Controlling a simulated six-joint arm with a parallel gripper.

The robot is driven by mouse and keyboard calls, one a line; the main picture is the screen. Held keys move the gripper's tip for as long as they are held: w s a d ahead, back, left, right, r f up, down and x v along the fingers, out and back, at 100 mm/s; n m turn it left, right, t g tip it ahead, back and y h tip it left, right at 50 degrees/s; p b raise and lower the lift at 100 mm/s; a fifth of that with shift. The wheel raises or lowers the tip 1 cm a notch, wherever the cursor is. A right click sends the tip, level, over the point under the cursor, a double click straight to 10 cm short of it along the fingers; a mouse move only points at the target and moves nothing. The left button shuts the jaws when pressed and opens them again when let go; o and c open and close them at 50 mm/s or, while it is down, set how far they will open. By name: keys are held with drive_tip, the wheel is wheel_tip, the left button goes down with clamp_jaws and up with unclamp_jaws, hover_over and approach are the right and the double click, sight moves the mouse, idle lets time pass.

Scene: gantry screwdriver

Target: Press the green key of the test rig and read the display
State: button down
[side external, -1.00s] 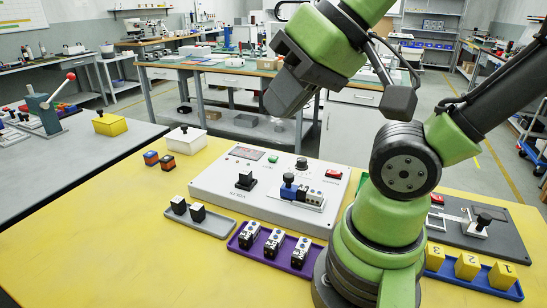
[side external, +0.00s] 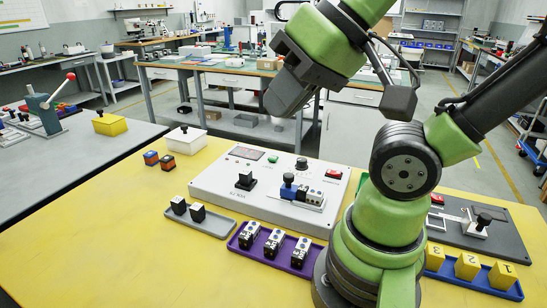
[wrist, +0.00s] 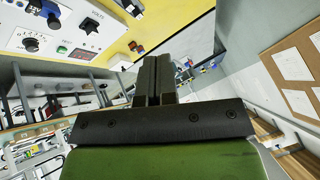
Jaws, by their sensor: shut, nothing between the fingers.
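The test rig (side external: 222,184) is a light grey box with a sloping panel on the yellow table. Its round green key (side external: 273,159) is near the panel's far edge, beside the dark display window (side external: 247,153). In the wrist view the green key (wrist: 61,49) and the display (wrist: 84,54) show at upper left. Reddish marks show in the display, too small to read. My gripper (side external: 276,105) hangs in the air above and beyond the rig, apart from the key. In the wrist view its fingers (wrist: 155,60) are together and hold nothing.
A purple tray (side external: 238,247) of blocks and a grey tray (side external: 214,228) lie in front.

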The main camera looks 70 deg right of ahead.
drive_tip(key=w+d+h, duration=0.5)
drive_tip(key=w+d, duration=0.4)
drive_tip(key=d, duration=0.1)
drive_tip(key=n+t, duration=0.2)
drive_tip(key=n, duration=0.7)
hover_over(273, 158)
wheel_tip(273, 158, down, 15)
drive_tip(key=shift+f, duration=0.2)
drive_tip(key=shift+f, duration=0.1)
drive_tip(key=shift+f, duration=4.3)
drive_tip(key=shift+f, duration=0.4)
